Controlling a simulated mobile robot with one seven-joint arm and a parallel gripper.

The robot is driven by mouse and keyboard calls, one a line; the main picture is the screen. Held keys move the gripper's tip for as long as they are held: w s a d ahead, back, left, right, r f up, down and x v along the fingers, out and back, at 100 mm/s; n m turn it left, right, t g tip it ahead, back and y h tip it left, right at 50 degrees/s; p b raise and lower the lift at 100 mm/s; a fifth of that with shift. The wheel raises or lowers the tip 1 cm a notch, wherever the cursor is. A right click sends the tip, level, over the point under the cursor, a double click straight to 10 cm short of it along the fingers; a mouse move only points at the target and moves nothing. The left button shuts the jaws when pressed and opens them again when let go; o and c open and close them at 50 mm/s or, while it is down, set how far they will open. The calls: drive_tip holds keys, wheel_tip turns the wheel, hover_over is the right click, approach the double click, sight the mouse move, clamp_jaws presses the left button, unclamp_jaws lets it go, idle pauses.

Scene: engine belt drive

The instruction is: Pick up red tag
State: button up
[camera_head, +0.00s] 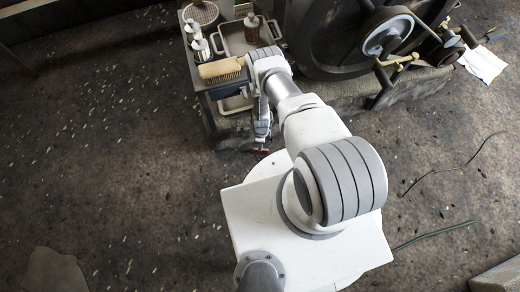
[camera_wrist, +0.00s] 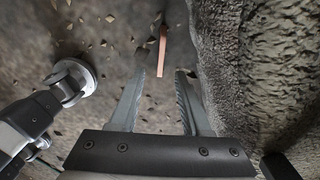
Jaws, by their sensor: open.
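A thin, flat reddish strip, which looks like the red tag (camera_wrist: 162,52), shows in the wrist view just beyond my fingertips, in line with the gap between them. My gripper (camera_wrist: 161,75) is open, with nothing between its fingers. The strip's far end fades into shadow, and I cannot tell what it rests on or hangs from. In the head view a small reddish spot (camera_head: 257,150) shows just past the end of my arm, over the floor by the trolley; it may be the same tag.
A rough stone block (camera_wrist: 255,75) stands close along the right of my gripper. In the head view a trolley (camera_head: 205,85) holds a brush (camera_head: 221,69), bottles and a tray. A large engine wheel (camera_head: 345,40) stands right of it. Open floor lies left.

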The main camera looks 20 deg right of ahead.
wheel_tip(320, 180, down, 8)
drive_tip(key=b, duration=0.3)
drive_tip(key=shift+w+a+r+b, duration=0.1)
drive_tip(key=shift+w+r+b, duration=0.05)
drive_tip(key=shift+r+b, duration=0.15)
clamp_jaws()
